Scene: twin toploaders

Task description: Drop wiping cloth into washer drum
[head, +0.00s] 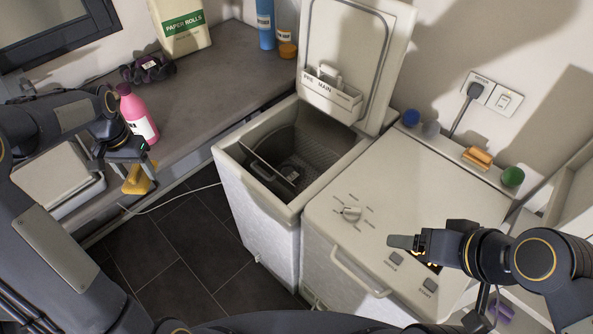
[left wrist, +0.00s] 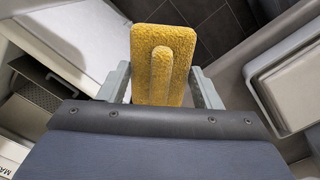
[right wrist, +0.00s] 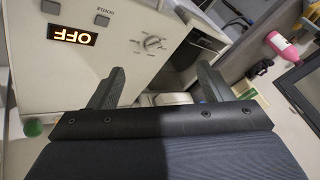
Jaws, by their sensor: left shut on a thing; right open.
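The yellow wiping cloth (head: 137,180) hangs from my left gripper (head: 128,163), to the left of the washer and above the dark floor. In the left wrist view the cloth (left wrist: 163,65) is folded and sits between the two fingers (left wrist: 160,85). The left washer (head: 262,205) has its lid (head: 355,55) raised, and its dark drum (head: 300,150) shows inside, with a grey divider across the opening. My right gripper (head: 405,242) is open and empty over the closed right toploader (head: 400,190); its fingers show in the right wrist view (right wrist: 155,90).
A sponge (head: 477,157) and small balls lie at the right machine's back edge. A plug (head: 475,92) hangs a cord there.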

